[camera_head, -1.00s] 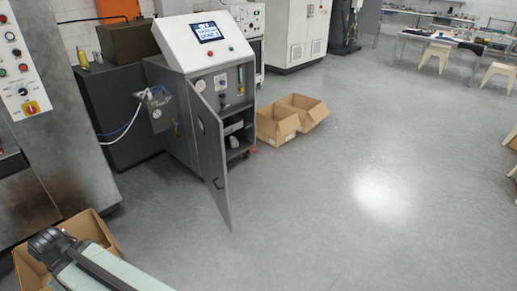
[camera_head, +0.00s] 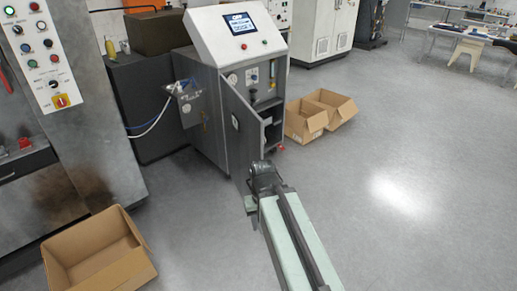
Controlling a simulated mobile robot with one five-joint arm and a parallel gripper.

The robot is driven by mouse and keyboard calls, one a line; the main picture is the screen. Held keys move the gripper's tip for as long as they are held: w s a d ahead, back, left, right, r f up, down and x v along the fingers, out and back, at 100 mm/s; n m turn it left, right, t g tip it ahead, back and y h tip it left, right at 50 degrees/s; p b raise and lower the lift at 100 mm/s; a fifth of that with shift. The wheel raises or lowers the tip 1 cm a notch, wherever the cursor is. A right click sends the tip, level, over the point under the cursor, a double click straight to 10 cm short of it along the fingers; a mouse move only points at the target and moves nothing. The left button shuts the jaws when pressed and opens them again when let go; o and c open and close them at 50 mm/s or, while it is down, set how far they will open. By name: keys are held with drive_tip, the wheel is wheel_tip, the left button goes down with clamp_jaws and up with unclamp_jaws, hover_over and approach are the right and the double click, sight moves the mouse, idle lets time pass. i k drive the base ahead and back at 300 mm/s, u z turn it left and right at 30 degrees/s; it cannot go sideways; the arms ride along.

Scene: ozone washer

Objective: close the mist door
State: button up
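The mist door (camera_head: 239,128) is a grey panel on the front of the washer cabinet (camera_head: 205,120). It stands open, swung out toward me, and dark shelves show in the opening to its right. I cannot tell whether the gripper touches the door. Its fingers are too small and dark to show whether they are open or shut.
Open cardboard boxes (camera_head: 305,122) stand on the floor right of the cabinet. Another open box (camera_head: 110,268) is at lower left, near a machine with a control panel (camera_head: 40,50). Hoses (camera_head: 150,128) hang at the cabinet's left side. The floor to the right is clear.

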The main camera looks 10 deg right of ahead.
sight(244, 128)
drive_tip(key=z, duration=0.15)
drive_tip(key=i, duration=1)
drive_tip(key=u, duration=1.85)
drive_tip(key=k, duration=0.35)
drive_tip(key=u, duration=0.4)
drive_tip(key=i, duration=0.5)
drive_tip(key=z, duration=0.05)
